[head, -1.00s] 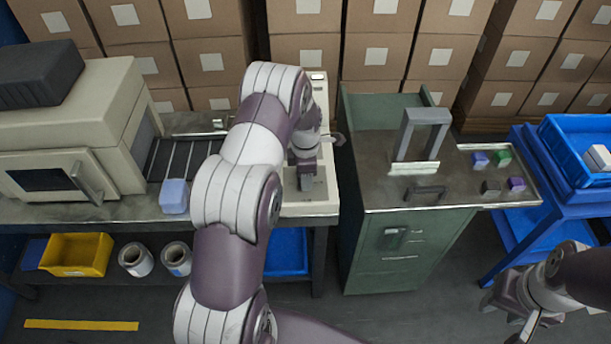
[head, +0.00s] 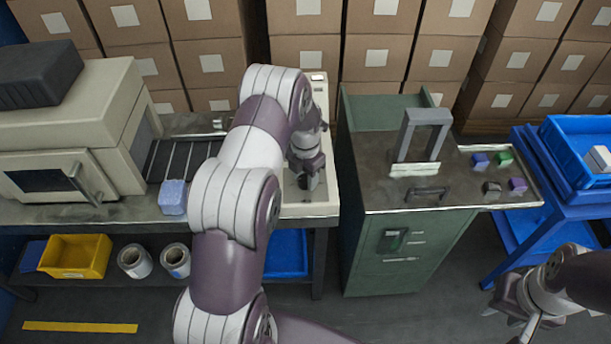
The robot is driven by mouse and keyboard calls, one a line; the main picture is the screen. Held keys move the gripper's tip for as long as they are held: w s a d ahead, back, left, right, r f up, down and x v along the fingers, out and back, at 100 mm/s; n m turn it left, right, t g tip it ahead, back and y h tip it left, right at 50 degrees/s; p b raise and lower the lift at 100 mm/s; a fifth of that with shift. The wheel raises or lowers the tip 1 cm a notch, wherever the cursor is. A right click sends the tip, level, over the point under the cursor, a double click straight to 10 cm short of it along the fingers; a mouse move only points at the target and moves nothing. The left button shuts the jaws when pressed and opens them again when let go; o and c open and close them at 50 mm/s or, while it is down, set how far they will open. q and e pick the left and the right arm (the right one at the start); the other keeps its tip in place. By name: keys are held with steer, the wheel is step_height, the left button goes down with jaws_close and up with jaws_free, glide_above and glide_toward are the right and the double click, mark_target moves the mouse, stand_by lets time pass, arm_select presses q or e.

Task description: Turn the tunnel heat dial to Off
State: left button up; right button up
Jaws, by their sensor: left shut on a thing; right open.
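My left gripper (head: 305,181) points down at the pale control panel (head: 318,205) at the right end of the left bench. It is shut on a small dark thing there, which I take to be the tunnel heat dial; the fingers hide most of it, so its pointer and marks cannot be read. The beige tunnel housing (head: 70,140) stands at the left of the same bench. My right gripper (head: 518,318) is open and empty, low at the right, over the floor.
A green cabinet (head: 390,245) with a grey arch (head: 408,135) on top stands right of the panel. Small coloured blocks lie on its right shelf. A blue cart (head: 520,215) stands further right. A pale blue block (head: 173,197) sits on the bench, left of my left arm.

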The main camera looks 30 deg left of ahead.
mark_target(305, 179)
stand_by(0.4)
arm_select(q)
steer(key=o, duration=1.1)
steer(key=shift+c, duration=0.2)
step_height(305, 179, up, 13)
steer(key=b, duration=0.1)
steer(key=shift+b, duration=0.35)
steer(key=shift+f, duration=0.15)
